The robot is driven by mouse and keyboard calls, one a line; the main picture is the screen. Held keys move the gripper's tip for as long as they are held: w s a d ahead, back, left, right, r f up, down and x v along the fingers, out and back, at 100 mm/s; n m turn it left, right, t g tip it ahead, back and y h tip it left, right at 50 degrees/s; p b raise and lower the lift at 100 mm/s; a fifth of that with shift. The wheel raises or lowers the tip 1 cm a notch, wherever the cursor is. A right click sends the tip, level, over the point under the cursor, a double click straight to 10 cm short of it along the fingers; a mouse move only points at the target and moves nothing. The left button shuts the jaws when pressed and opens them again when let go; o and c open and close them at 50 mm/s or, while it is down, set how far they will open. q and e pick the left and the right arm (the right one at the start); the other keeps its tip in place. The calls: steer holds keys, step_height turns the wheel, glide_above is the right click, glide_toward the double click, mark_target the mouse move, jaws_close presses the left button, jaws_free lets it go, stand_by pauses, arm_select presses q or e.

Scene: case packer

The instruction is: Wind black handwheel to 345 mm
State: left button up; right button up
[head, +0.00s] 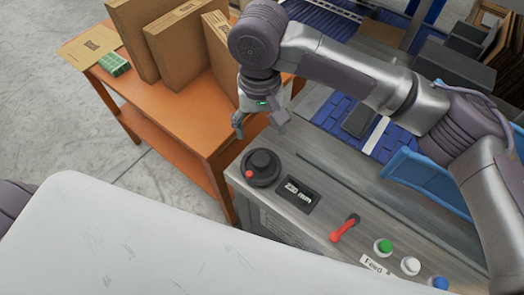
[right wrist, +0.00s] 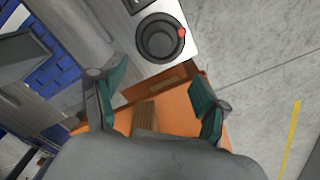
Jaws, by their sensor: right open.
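The black handwheel (head: 262,165) sits on the left end of the grey machine panel, with a red knob (head: 249,174) at its left edge. The display (head: 298,195) beside it appears to read 230 mm. My right gripper (head: 260,131) is open and empty, above and just behind the handwheel, apart from it. In the right wrist view the handwheel (right wrist: 160,39) lies beyond the spread fingertips (right wrist: 156,82), with its red knob at the right rim. My left gripper is not in view.
A red lever (head: 343,230) and green (head: 383,246), white (head: 410,265) and blue (head: 438,283) buttons stand right of the display. An orange table (head: 175,120) holding cardboard boxes (head: 185,50) is behind left. A white surface (head: 130,235) fills the foreground.

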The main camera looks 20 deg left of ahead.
mark_target(261, 158)
step_height(261, 158, down, 11)
steer(key=shift+f, duration=0.65)
